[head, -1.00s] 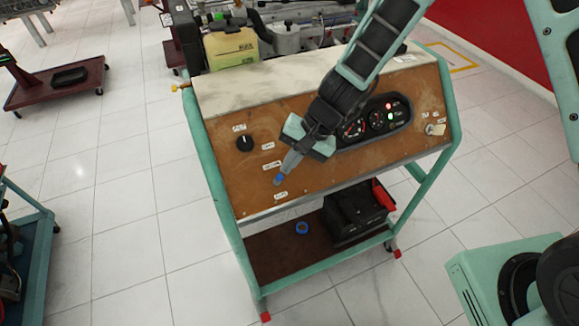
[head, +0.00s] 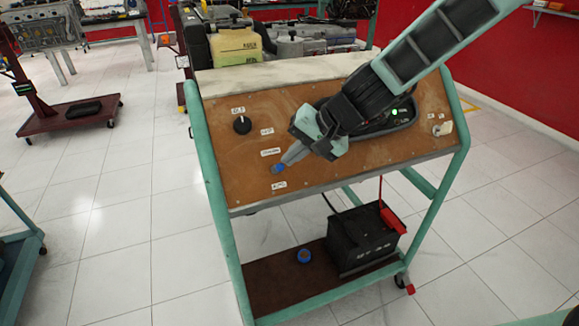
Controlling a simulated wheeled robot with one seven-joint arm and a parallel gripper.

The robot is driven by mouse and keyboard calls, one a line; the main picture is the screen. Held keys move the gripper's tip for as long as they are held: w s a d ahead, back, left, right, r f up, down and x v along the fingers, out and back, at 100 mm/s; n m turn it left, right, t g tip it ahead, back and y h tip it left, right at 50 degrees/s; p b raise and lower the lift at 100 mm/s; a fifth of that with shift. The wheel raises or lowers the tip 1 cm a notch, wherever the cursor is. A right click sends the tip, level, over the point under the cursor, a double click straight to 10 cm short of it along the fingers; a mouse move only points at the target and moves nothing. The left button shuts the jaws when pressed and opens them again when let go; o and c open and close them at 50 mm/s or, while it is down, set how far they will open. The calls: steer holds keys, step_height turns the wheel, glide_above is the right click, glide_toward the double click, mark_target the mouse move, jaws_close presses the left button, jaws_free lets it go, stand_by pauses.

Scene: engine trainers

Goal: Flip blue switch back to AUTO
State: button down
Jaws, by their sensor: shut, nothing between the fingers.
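The blue switch (head: 278,168) sits on the lower left part of the brown sloped panel (head: 232,180) of the engine trainer. A small label is above it and another below it; their text is too small to read. My gripper (head: 286,161) comes in from the upper right. It is shut and empty, with its fingertips at the blue switch, seemingly touching it. The fingertips partly cover the area right of the switch. Which position the switch is in, I cannot tell.
A black knob (head: 242,125) is at the panel's upper left. My arm covers most of the gauge cluster (head: 400,118). A key switch (head: 442,128) is at the right. A black battery (head: 362,243) and a blue ring (head: 304,256) are on the lower shelf.

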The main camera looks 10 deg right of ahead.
steer(key=shift+s+f+b, duration=0.15)
steer(key=shift+s+b, duration=0.05)
steer(key=shift+b, duration=0.55)
steer(key=shift+w, duration=0.1)
steer(key=shift+w+a+p, duration=0.15)
steer(key=shift+w+p, duration=0.35)
steer(key=shift+w, duration=0.15)
